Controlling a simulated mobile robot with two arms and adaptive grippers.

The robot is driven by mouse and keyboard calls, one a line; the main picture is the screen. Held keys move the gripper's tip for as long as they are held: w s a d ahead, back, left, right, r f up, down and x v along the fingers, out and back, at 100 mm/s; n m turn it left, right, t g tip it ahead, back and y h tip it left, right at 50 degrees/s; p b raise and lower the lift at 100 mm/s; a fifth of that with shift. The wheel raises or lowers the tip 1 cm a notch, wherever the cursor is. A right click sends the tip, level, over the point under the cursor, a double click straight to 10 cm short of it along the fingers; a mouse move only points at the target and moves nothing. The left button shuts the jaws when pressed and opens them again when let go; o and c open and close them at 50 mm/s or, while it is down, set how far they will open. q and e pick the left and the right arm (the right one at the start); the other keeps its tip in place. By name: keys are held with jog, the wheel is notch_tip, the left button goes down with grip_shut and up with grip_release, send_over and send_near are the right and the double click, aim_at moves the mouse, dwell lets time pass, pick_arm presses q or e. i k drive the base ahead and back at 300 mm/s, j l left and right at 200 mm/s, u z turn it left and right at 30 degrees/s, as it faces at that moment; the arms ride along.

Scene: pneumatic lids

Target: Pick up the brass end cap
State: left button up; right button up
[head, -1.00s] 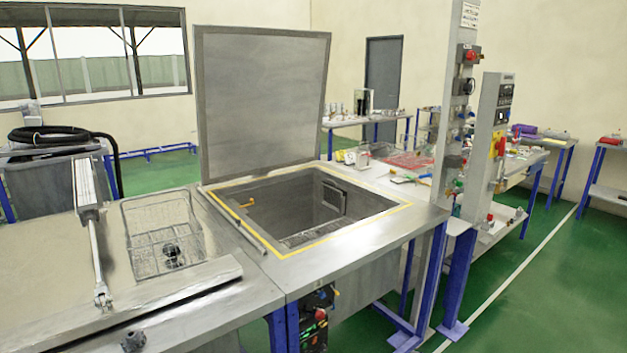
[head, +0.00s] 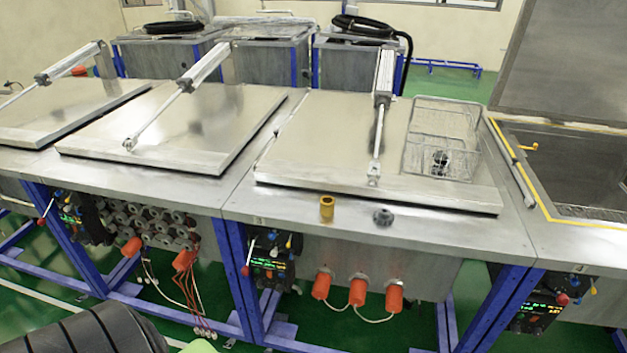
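The brass end cap (head: 326,208) is a small yellow-gold cylinder. It stands on the front metal ledge of the middle-right tank, just in front of that tank's closed lid (head: 330,150). A dark knob-like part (head: 383,217) sits a little to its right on the same ledge. Neither of my grippers is in view.
A wire basket (head: 441,138) with a dark part in it rests on the lid. Pneumatic cylinders (head: 384,80) rise over the closed lids. An open tank with a raised lid (head: 565,70) is at the right. Orange plugs (head: 357,292) stick out below the ledge.

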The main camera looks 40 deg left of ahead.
aim_at(327, 202)
jog(key=u, duration=1.15)
jog(key=i+l+u, duration=0.1)
jog(key=l, duration=0.3)
jog(key=i+l+u, duration=0.1)
jog(key=l, duration=0.25)
jog(key=i+l+u, duration=0.1)
jog(key=l, duration=0.3)
jog(key=i, duration=0.05)
